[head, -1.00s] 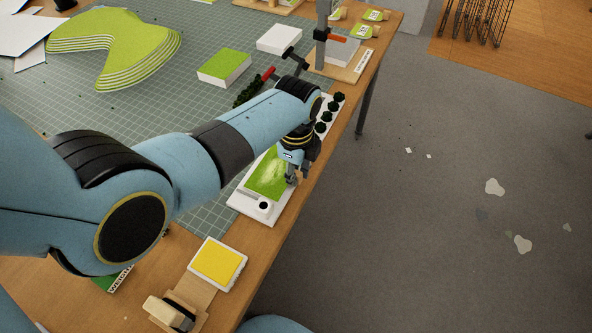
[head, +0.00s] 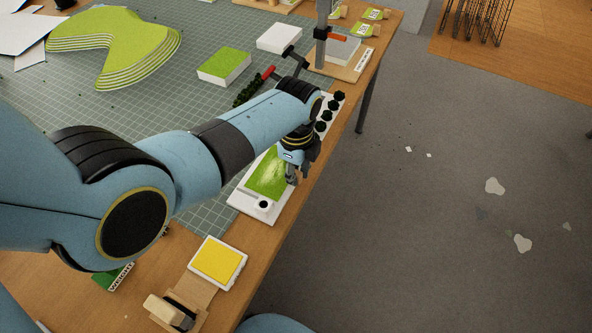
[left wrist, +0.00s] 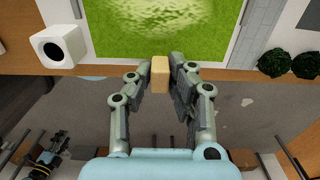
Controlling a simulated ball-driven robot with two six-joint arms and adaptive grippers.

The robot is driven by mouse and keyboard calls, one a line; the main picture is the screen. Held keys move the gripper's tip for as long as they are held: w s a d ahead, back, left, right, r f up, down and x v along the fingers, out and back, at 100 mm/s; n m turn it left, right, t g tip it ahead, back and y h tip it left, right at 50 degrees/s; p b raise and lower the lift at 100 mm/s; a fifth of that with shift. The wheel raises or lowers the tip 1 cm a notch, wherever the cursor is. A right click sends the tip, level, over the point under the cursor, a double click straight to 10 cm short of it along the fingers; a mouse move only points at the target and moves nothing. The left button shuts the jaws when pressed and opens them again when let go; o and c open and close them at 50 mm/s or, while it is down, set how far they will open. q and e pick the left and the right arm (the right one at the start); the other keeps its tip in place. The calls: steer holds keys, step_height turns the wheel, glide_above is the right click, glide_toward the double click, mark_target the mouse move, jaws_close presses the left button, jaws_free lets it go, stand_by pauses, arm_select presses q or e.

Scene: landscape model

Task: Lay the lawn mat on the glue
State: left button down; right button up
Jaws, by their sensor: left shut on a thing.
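My left gripper (head: 297,177) is at the right edge of a white base (head: 245,208) near the table's front edge. It is shut on a small tan block (left wrist: 160,72), seen between its fingertips in the left wrist view. A green grass-textured sheet (head: 264,178), which looks like the lawn mat, lies on the base with a paler patch in its middle. It fills the top of the left wrist view (left wrist: 165,22). The block is at the sheet's near edge; I cannot tell whether they touch. I cannot make out glue for certain.
A yellow pad (head: 218,262) lies nearer. A green-topped block (head: 224,68) and stacked green contour sheets (head: 112,45) are farther back. Floor lies right of the table.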

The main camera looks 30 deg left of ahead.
arm_select(q)
steer(key=shift+f, duration=0.1)
steer(key=c, duration=1.2)
jaws_free()
steer(key=shift+o, duration=0.2)
step_height(320, 180, up, 7)
steer(key=p, duration=0.7)
steer(key=shift+p, duration=0.35)
